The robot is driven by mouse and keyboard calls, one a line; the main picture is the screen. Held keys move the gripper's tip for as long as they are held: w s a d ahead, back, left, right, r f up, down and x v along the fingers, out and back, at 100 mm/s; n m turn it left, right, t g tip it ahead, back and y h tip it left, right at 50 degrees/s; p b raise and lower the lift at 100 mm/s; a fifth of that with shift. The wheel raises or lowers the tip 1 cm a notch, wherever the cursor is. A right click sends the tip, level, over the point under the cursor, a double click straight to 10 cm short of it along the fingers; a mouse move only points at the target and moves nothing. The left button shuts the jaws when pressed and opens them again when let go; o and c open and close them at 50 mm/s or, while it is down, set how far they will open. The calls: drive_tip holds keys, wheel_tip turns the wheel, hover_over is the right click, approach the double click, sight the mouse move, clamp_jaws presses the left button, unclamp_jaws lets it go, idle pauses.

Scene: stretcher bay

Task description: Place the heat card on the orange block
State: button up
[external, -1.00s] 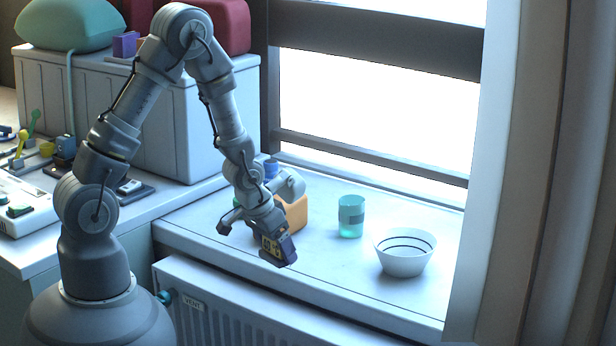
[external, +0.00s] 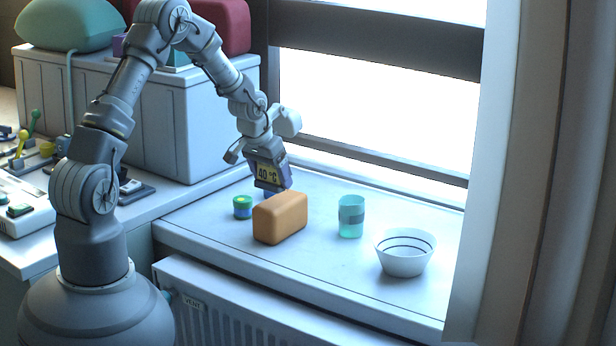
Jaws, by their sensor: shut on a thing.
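The heat card (external: 270,173) is a small dark purple-grey card with a yellow display reading about 40 °C. My gripper (external: 262,152) is shut on its upper part and holds it nearly upright. The card hangs just behind and above the orange block (external: 280,218), as seen in the external view. The orange block is a rounded box lying on the white sill, with its top bare. I cannot tell exactly how far the card's lower edge is from the block.
A teal translucent cup (external: 351,217) and a white bowl with dark stripes (external: 404,252) stand to the right. The window (external: 375,110) is behind; a radiator (external: 250,312) is below the sill's front edge.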

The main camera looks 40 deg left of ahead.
hover_over(286, 196)
drive_tip(key=s, duration=0.2)
drive_tip(key=shift+w+d+f, duration=0.1)
drive_tip(key=shift+w+f, duration=0.1)
drive_tip(key=shift+f, duration=0.05)
wheel_tip(286, 196, down, 4)
drive_tip(key=shift+r+b, duration=0.2)
drive_tip(key=shift+b, duration=0.55)
drive_tip(key=shift+s+r, duration=0.1)
drive_tip(key=shift+r, duration=0.05)
drive_tip(key=o, duration=0.6)
drive_tip(key=shift+f, duration=0.25)
drive_tip(key=o, duration=0.3)
drive_tip(key=shift+o, duration=0.2)
drive_tip(key=shift+r, duration=0.1)
drive_tip(key=shift+r, duration=0.1)
